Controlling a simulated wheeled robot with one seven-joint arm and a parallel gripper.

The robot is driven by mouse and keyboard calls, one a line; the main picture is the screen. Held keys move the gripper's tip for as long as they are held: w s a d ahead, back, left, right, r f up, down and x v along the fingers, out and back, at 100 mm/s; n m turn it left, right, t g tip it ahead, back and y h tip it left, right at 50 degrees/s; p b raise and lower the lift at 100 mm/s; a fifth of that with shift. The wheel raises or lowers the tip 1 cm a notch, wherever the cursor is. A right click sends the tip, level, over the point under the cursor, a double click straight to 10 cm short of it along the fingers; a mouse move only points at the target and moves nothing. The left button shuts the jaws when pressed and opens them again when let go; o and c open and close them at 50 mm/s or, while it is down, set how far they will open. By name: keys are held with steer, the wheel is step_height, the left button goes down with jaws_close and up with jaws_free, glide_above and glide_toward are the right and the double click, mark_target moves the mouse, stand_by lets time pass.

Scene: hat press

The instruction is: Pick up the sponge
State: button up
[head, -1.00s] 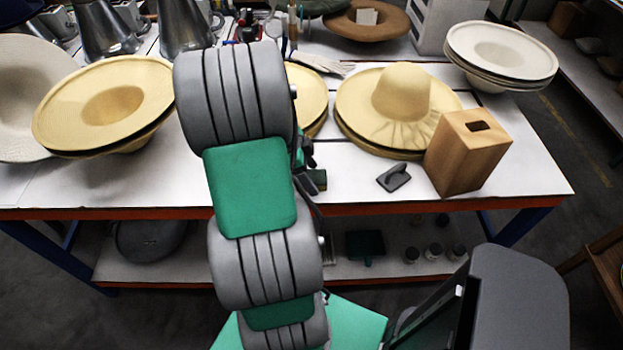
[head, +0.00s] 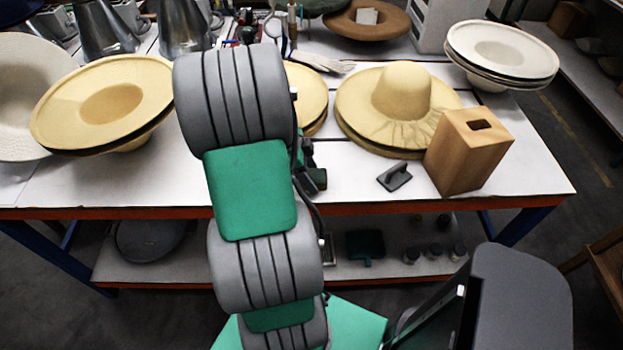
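A small dark green block (head: 315,179), which may be the sponge, shows just right of my arm near the table's front edge. My arm hides part of it, so I cannot tell its full shape. Dark parts of my gripper (head: 306,156) show at the right edge of my arm, right beside this block. Most of the gripper is hidden behind the arm. I cannot see both fingertips, whether they touch the block, or whether they are open or shut.
A grey handled tool (head: 394,177) and a wooden box (head: 468,150) stand to the right on the white table (head: 540,170). Straw hats (head: 402,95) lie behind them, and a tilted straw hat (head: 70,105) is on the left. The front right corner is clear.

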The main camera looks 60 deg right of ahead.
mark_target(316, 177)
steer(key=c, duration=1.2)
steer(key=shift+r+p, duration=0.3)
steer(key=shift+r, duration=0.2)
steer(key=r, duration=0.1)
steer(key=r+b, duration=0.1)
steer(key=r, duration=0.1)
steer(key=shift+w+a+r, duration=0.15)
steer(key=shift+a+r, duration=0.1)
steer(key=shift+a, duration=0.1)
steer(key=a+r, duration=0.3)
steer(key=a, duration=0.1)
steer(key=w+a+r+b, duration=0.1)
steer(key=a+r, duration=0.2)
steer(key=a, duration=0.1)
steer(key=a+r, duration=0.3)
steer(key=a, duration=0.2)
steer(key=shift+w+a, duration=0.1)
steer(key=shift+w, duration=0.2)
steer(key=o, duration=0.8)
steer(key=c, duration=0.7)
